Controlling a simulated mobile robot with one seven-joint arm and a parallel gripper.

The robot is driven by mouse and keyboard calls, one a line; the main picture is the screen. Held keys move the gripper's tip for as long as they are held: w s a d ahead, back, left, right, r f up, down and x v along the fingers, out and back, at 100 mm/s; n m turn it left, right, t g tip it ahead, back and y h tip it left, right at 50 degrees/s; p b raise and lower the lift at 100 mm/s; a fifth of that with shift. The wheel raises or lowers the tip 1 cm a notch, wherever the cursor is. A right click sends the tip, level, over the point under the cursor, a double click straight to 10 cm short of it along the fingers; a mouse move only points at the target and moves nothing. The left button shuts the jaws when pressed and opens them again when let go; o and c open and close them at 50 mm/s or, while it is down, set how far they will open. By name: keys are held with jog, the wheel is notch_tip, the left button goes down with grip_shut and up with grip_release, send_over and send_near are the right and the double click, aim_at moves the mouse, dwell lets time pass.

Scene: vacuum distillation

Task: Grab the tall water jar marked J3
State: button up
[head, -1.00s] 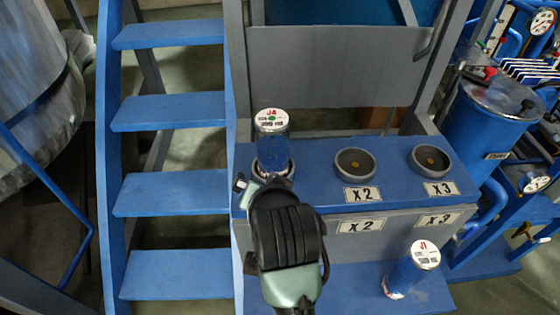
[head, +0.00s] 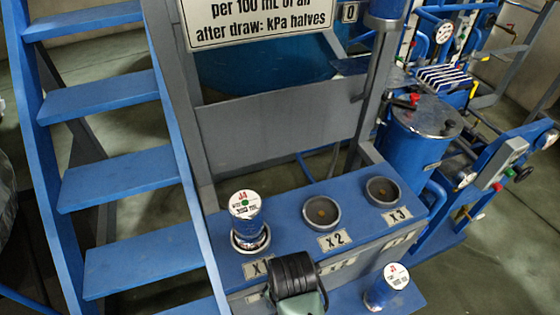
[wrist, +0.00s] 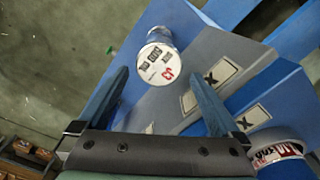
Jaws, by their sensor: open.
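A jar with a white lid (wrist: 160,63) shows between and just beyond my open fingertips in the wrist view; its red mark looks like J3. In the head view this appears to be the blue jar (head: 388,287) on the lower blue ledge at right, where its mark is too small to read surely. My gripper (wrist: 157,75) is open and empty, its two fingers either side of the lid; I cannot tell how far below them it is. In the head view only my dark wrist (head: 295,275) shows, at the bottom, and the fingers are hidden.
Another jar, seemingly J4 (head: 246,212), stands upright in the left holder on the upper blue shelf (head: 285,225). The holders at X2 (head: 321,212) and X3 (head: 382,191) are empty. Blue steps (head: 115,180) rise at left. A blue tank (head: 415,140) stands at right.

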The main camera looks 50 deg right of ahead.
jog(key=f, duration=0.5)
jog(key=shift+s+b, duration=0.2)
jog(key=shift+b, duration=0.1)
notch_tip(320, 180, down, 6)
jog(key=shift+a+b, duration=0.15)
jog(key=shift+b, duration=0.15)
jog(key=shift+c, duration=0.2)
jog(key=shift+w, duration=0.1)
grip_shut()
